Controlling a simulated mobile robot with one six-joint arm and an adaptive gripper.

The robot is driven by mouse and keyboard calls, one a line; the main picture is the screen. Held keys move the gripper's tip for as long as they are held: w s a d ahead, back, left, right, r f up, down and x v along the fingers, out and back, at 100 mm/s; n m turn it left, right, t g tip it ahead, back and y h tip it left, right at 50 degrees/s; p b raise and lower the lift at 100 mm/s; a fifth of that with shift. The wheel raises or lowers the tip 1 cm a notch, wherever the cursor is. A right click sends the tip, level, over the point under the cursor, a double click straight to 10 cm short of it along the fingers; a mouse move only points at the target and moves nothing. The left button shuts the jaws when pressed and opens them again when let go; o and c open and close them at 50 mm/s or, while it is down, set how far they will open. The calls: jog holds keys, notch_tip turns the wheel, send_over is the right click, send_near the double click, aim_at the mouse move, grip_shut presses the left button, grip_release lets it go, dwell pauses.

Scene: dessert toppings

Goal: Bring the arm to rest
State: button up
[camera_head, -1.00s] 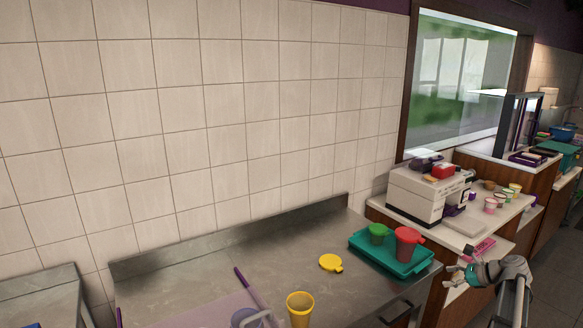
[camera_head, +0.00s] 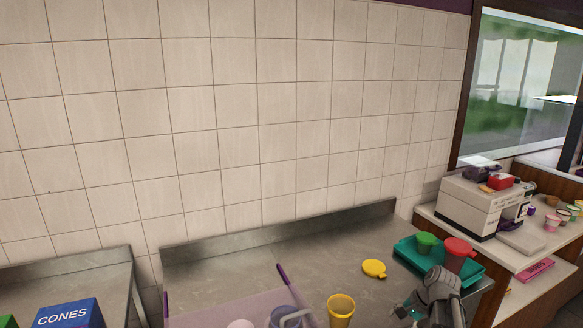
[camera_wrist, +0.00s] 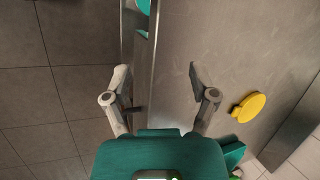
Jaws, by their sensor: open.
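My gripper (camera_wrist: 157,75) is open and empty in the wrist view, its two fingers spread above the front edge of the steel counter (camera_wrist: 222,50). In the head view my gripper (camera_head: 406,312) shows at the lower right, in front of the teal tray (camera_head: 409,250). My arm partly covers the tray. Nothing is between the fingers.
A green cup (camera_head: 426,243) and a red cup (camera_head: 457,252) stand on the tray. A yellow lid (camera_head: 374,268) and yellow cup (camera_head: 341,309) are on the counter. A white machine (camera_head: 478,207) stands on the right-hand counter. A blue CONES box (camera_head: 68,314) is at lower left.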

jog(key=s+a+f+n+g+h, duration=0.1)
jog(key=s+a+n+h, duration=0.1)
jog(key=s+a+n, duration=0.2)
jog(key=s+a+n+h, duration=0.2)
jog(key=s+a+n, duration=0.2)
jog(key=a+n, duration=0.3)
jog(key=shift+s+a+f+g+h, duration=0.3)
jog(key=shift+a+f+g, duration=0.1)
jog(key=shift+a, duration=1.25)
